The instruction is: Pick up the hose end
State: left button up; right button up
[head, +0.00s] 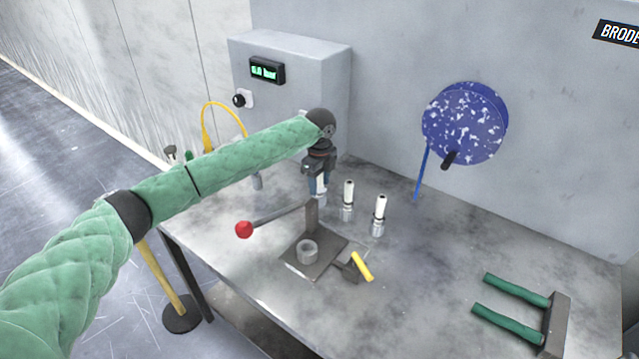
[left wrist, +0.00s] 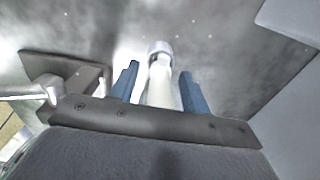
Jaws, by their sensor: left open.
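A white hose-end piece with a metal collar (left wrist: 161,75) stands between the blue fingers of my left gripper (left wrist: 158,88) in the left wrist view. Gaps show on both sides of it, so the jaws are open around it without visible contact. In the head view my left gripper (head: 319,184) points down over this piece near the back of the bench, and the fingers partly hide it. Two similar white pieces with metal collars, one nearer (head: 348,200) and one farther right (head: 380,215), stand upright to its right. My right gripper is not in view.
A green-handled tool (head: 513,309) lies right. A blue reel (head: 464,124) and grey control box (head: 285,85) stand behind.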

pick_arm(q)
jog(key=shift+f, duration=0.25)
grip_shut()
jog(key=shift+r, duration=0.1)
